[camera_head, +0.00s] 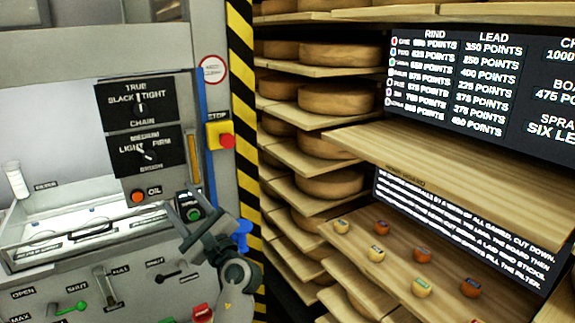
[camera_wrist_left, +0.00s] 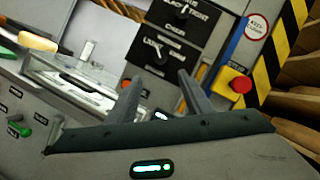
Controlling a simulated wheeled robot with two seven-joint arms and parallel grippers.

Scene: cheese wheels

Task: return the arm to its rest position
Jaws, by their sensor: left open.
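In the left wrist view the two fingers (camera_wrist_left: 160,100) stand apart, pointing toward the panel. They cover part of the panel below the black dial plates. I cannot tell whether the gripper touches the panel. My right gripper does not show.
A red stop button (camera_head: 228,141) on a yellow box sits right of the dials. A striped post (camera_head: 242,90) edges the machine. Shelves with several cheese wheels (camera_head: 340,99) stand right of it. A board (camera_head: 400,265) with several small balls lies at the lower right. Levers line the lower panel.

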